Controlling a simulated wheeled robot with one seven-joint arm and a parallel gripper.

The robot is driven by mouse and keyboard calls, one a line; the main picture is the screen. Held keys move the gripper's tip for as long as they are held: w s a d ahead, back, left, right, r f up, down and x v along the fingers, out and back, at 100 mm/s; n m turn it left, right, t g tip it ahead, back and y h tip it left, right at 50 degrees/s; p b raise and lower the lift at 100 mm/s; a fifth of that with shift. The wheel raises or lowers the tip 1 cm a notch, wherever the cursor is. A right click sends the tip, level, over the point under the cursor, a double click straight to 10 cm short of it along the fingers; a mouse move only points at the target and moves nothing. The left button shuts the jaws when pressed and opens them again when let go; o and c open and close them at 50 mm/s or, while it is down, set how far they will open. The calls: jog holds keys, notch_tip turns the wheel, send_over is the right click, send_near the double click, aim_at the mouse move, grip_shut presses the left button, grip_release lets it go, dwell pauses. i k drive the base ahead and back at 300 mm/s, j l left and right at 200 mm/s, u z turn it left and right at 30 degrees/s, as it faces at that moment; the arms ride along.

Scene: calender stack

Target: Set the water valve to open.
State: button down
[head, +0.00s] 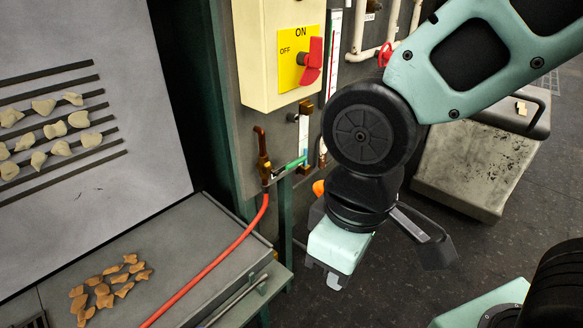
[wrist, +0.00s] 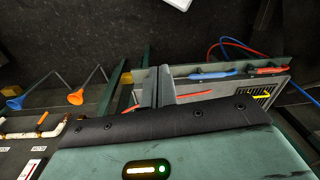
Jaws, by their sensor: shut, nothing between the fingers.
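A brass valve (head: 264,166) with a green lever (head: 292,164) is on the grey panel below the yellow switch box. The lever points right and slightly up, across the upright brass body. A red hose (head: 240,240) runs down from this valve. A red-handled valve (head: 385,54) sits on white pipes at the top, partly behind my arm. No readable label shows which one is the water valve. My gripper (head: 334,281) points down, right of and below the green lever, apart from it. It is shut and empty.
The switch box (head: 279,85) has a red knob (head: 312,62) marked ON and OFF. A glass gauge (head: 303,135) stands close beside the green lever. A bench (head: 200,235) holds orange pieces at lower left. A grey box (head: 465,165) stands right. Dark floor lies between.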

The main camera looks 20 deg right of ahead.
aim_at(275, 172)
jog(key=i+l, duration=0.2)
jog(key=i, duration=0.35)
jog(key=i+l+z, duration=0.15)
jog(key=i, duration=0.4)
